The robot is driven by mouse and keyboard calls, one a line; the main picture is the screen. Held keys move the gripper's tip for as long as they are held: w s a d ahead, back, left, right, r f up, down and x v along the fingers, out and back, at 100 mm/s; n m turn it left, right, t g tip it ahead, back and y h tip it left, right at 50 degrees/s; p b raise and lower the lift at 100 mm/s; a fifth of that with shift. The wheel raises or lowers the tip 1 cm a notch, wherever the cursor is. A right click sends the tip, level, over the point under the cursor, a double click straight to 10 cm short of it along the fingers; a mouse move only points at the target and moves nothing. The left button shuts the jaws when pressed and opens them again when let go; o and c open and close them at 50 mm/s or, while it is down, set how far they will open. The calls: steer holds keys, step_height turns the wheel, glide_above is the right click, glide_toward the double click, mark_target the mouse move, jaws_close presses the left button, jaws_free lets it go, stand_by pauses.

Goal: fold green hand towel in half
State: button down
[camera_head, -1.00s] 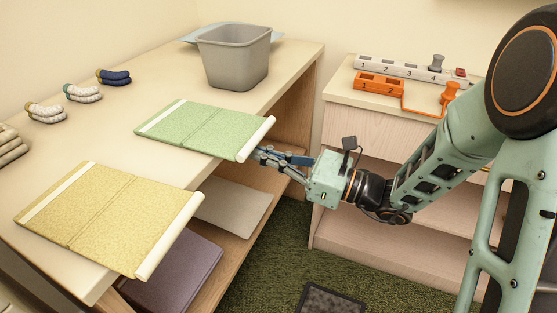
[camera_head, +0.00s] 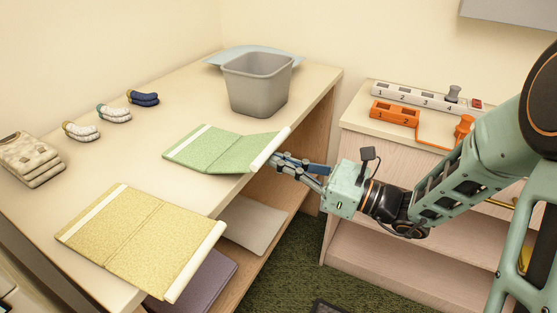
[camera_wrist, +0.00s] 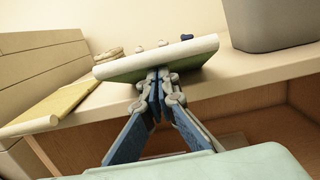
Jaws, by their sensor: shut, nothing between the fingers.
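The green hand towel (camera_head: 208,150) lies on the table's front edge, with a crease across its middle. Its left half is flat; its right half, with a white end band (camera_head: 270,148), tilts upward past the edge. In the wrist view, the towel's white band (camera_wrist: 120,66) is just above the fingertips. My gripper (camera_head: 279,161) is shut with nothing between its fingers. Its tips are under the raised half, close against it; whether they touch is hard to tell.
A yellow towel (camera_head: 130,235) lies nearer, overhanging the table (camera_head: 90,155) edge. A grey bin (camera_head: 258,88) stands behind the green towel. Rolled bundles (camera_head: 113,112) line the back left. A cabinet (camera_head: 375,155) with orange and white numbered strips stands right.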

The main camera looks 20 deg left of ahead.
mark_target(259, 149)
stand_by(0.3)
steer(key=shift+w+a+r+p, duration=0.1)
steer(key=shift+a+r+p, duration=1.1)
steer(key=shift+r, duration=0.2)
steer(key=shift+a+r+p, duration=1.05)
steer(key=shift+r+p, duration=0.2)
steer(key=shift+r, duration=0.1)
steer(key=shift+a, duration=0.1)
steer(key=shift+w+a+r+p, duration=0.1)
steer(key=shift+a+r+p, duration=0.25)
steer(key=shift+a, duration=0.75)
steer(key=shift+w+a+r+p, duration=0.15)
steer(key=shift+a+r, duration=0.3)
steer(key=shift+a, duration=0.7)
steer(key=shift+a+r+p, duration=0.35)
steer(key=shift+a+r, duration=0.05)
steer(key=shift+a, duration=0.8)
steer(key=shift+w+a, duration=0.2)
steer(key=shift+a, duration=2.25)
